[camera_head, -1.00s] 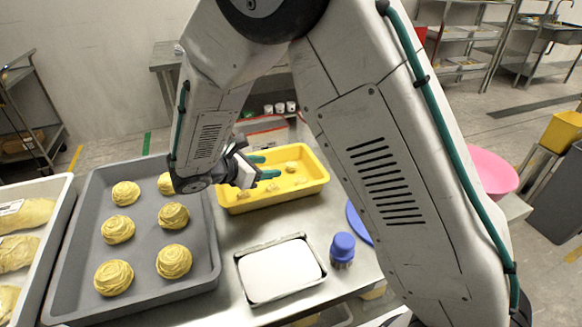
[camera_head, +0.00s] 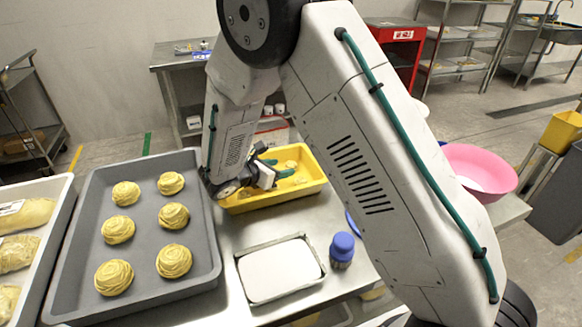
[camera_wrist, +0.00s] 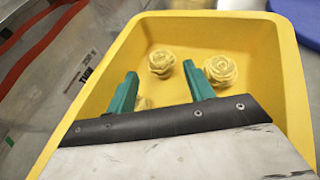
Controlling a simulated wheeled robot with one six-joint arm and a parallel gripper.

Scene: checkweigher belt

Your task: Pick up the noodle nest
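My gripper (camera_wrist: 162,84) is open, with its two teal fingers apart and nothing between them that I can see held. It points into the yellow tub (camera_wrist: 270,25). Small pale-yellow noodle nests lie on the tub floor: one nest (camera_wrist: 161,63) lies just beyond the gap between the fingertips, and another nest (camera_wrist: 220,70) is right of the right finger. A third nest (camera_wrist: 143,103) is mostly hidden behind the gripper body. In the head view, my gripper (camera_head: 278,170) is over the left part of the tub (camera_head: 262,202), and a nest (camera_head: 291,165) shows past it.
A grey tray (camera_head: 208,245) with several larger yellow nests stands left of the tub. A white-lined metal pan (camera_head: 280,270) and a blue-capped jar (camera_head: 342,250) are in front. A pink bowl (camera_head: 480,168) stands at the right.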

